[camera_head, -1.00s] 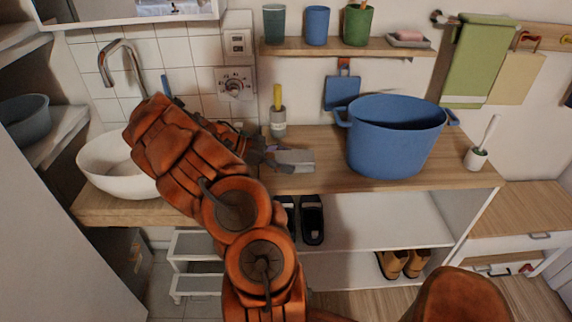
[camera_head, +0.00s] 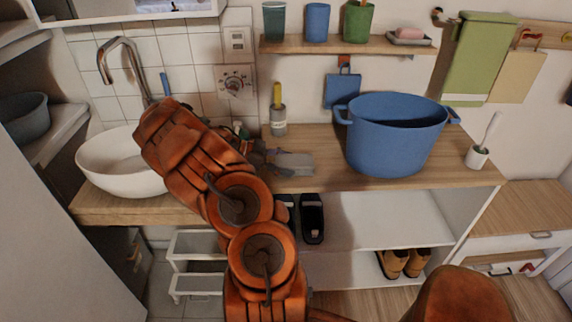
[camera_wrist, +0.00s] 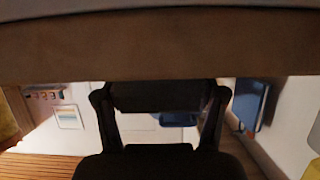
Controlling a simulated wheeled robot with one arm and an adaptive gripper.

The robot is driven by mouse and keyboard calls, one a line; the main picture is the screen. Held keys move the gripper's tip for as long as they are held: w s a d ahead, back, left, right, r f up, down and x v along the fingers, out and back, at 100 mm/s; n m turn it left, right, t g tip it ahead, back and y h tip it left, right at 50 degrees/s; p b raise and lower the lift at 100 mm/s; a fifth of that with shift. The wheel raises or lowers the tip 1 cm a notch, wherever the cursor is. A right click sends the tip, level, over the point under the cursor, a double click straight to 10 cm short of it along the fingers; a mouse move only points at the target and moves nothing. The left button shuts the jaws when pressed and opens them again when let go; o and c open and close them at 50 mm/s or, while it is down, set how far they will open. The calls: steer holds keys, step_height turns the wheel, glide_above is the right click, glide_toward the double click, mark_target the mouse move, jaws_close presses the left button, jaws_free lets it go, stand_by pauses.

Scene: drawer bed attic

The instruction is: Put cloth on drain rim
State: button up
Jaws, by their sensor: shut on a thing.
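My gripper (camera_head: 268,155) is at the counter, between the white basin and the blue pot, mostly hidden behind my arm. A flat grey piece (camera_head: 295,163), which looks like the cloth, shows at its tip over the wooden counter. My gripper is shut on it, though the contact is hard to see. In the wrist view my dark gripper (camera_wrist: 158,105) shows its two fingers, with a wide brown band across the top; the cloth is not clear there. I cannot make out a drain rim; the inside of the white basin (camera_head: 105,165) is partly hidden by my arm.
The blue pot (camera_head: 393,140) stands on the wooden counter (camera_head: 335,180) right of my gripper. A yellow-handled brush holder (camera_head: 278,118) stands behind it. A tap (camera_head: 125,62) rises behind the basin. Cups line the shelf (camera_head: 340,46) above. Shoes (camera_head: 312,215) sit below.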

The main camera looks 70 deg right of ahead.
steer(key=shift+f, duration=0.15)
steer(key=o, duration=1.1)
steer(key=shift+r+p, duration=0.2)
steer(key=shift+p, duration=1.4)
